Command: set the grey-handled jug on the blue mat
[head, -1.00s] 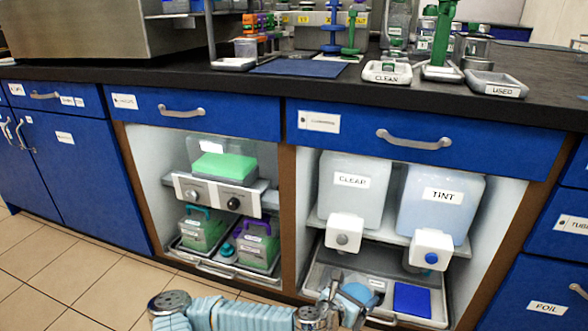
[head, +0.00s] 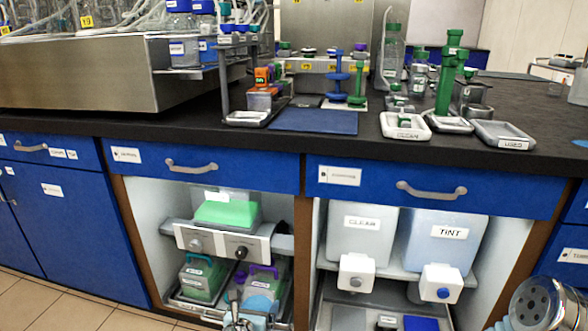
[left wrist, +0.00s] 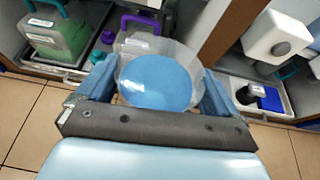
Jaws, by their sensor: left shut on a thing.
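My left gripper (head: 240,318) is at the bottom of the head view, in front of the left cabinet bay. In the left wrist view its blue fingers (left wrist: 155,95) are shut on a clear round jug (left wrist: 188,62) with a blue disc of contents. No handle shows on it, so I cannot tell the handle's colour. A bright blue mat (head: 420,323) lies in the lower tray of the right bay, and also shows in the left wrist view (left wrist: 271,98). A larger dark blue mat (head: 313,121) lies on the counter. My right gripper is not in view.
Teal-handled (head: 200,280) and purple-handled (left wrist: 135,45) jugs stand in the left bay. A brown post (head: 303,250) divides the bays. The counter mat looks bare.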

